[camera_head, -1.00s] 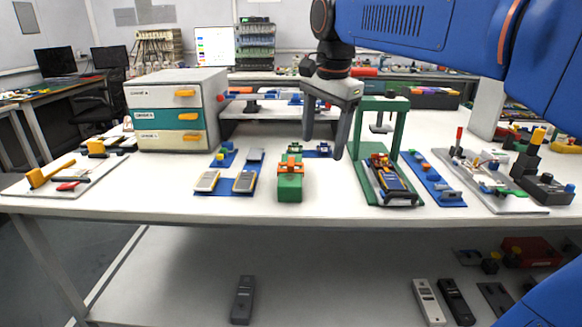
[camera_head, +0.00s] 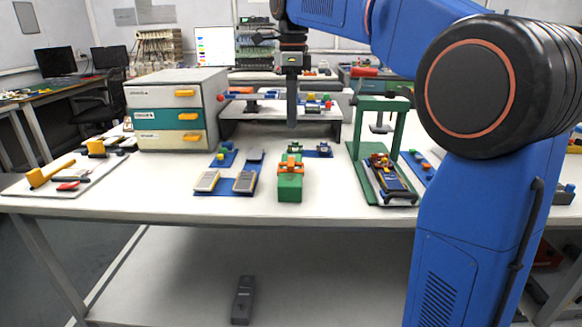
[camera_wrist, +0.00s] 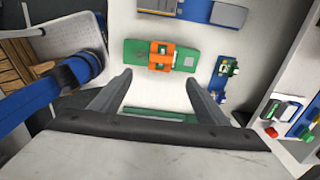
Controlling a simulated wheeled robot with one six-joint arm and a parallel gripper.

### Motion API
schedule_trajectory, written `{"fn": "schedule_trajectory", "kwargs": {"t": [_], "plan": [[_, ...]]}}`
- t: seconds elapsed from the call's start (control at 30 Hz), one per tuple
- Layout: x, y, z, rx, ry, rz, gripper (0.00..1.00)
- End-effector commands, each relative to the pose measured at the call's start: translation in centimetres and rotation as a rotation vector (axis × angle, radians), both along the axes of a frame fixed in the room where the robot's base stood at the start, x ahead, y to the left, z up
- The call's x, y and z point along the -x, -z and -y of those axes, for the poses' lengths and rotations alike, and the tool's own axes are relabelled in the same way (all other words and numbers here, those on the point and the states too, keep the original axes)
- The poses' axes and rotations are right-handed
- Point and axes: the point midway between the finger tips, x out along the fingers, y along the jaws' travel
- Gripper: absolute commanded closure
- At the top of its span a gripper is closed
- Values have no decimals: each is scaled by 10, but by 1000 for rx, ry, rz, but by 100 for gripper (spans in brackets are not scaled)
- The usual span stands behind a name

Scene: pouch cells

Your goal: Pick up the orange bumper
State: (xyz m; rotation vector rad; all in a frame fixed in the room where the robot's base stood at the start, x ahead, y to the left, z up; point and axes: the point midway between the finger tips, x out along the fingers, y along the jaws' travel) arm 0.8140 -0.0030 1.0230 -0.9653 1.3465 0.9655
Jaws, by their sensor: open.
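The orange bumper (camera_head: 284,168) sits on a green block (camera_head: 289,188) near the front middle of the table. In the wrist view the orange bumper (camera_wrist: 169,49) wraps around a small green part on the long green block (camera_wrist: 187,60). My gripper (camera_head: 291,122) hangs above and behind it in the head view, fingers pointing down and seen edge-on. In the wrist view my gripper (camera_wrist: 158,77) is open and empty, its two fingers apart. The bumper lies just beyond the fingertips in that picture, roughly centred between them.
A blue board with meters (camera_head: 225,189) lies left of the green block. A green press frame (camera_head: 366,177) stands to the right, and a drawer cabinet (camera_head: 160,90) to the left. A raised shelf (camera_head: 250,129) is behind. Bare table lies between block and press.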

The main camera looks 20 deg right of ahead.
Motion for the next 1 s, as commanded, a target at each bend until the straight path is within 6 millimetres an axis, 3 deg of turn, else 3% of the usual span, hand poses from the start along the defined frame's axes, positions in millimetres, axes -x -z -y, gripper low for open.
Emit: {"fn": "schedule_trajectory", "kwargs": {"t": [0.4, 0.67, 1.0], "plan": [[0, 70, 0, 0, -1, -2, 31], [0, 86, 0, 0, -2, -1, 31], [-3, 127, -3, 0, -2, -1, 31]]}}
